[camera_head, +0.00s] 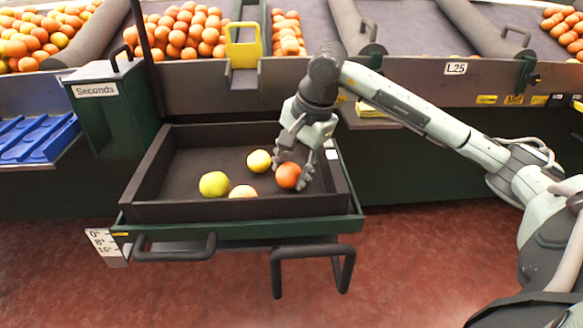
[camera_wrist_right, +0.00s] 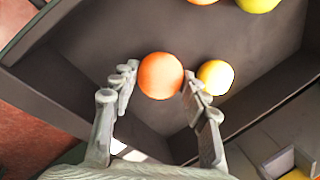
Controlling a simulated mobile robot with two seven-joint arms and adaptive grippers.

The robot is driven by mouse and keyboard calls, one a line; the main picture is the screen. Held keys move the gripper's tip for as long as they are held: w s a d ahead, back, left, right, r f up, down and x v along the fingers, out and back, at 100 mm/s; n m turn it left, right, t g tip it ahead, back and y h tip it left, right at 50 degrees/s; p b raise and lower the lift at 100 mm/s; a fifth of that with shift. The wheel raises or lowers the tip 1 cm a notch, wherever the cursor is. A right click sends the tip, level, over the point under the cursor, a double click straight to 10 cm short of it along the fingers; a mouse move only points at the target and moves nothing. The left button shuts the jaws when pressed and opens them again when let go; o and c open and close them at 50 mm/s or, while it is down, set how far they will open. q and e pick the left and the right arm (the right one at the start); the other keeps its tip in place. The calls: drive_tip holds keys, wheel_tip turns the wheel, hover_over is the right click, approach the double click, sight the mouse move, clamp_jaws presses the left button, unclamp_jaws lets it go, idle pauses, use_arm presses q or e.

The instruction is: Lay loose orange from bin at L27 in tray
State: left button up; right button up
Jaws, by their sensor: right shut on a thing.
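A reddish-orange fruit (camera_head: 288,176) is between the fingers of my right gripper (camera_head: 293,174), low inside the dark open-topped tray (camera_head: 235,210), near its right side. The right wrist view shows the same orange (camera_wrist_right: 160,76) at the tips of my right gripper's fingers (camera_wrist_right: 155,85), which are shut on it. Whether it touches the tray floor is hard to tell. A yellow fruit (camera_head: 259,161), a yellow-green fruit (camera_head: 214,184) and a pale orange one (camera_head: 243,191) lie in the tray. My left gripper is not in view. No L27 label shows.
The tray sits on a green stand with dark handles (camera_head: 313,253). A green box marked Seconds (camera_head: 118,120) and blue trays (camera_head: 38,137) are at the left. Behind, sloped bins hold piled oranges (camera_head: 180,30), with an L25 label (camera_head: 456,69) on the front edge.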

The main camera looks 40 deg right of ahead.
drive_tip(key=shift+f, duration=0.2)
drive_tip(key=o, duration=1.8)
drive_tip(key=shift+r+p, duration=2.6)
drive_tip(key=shift+r, duration=1.4)
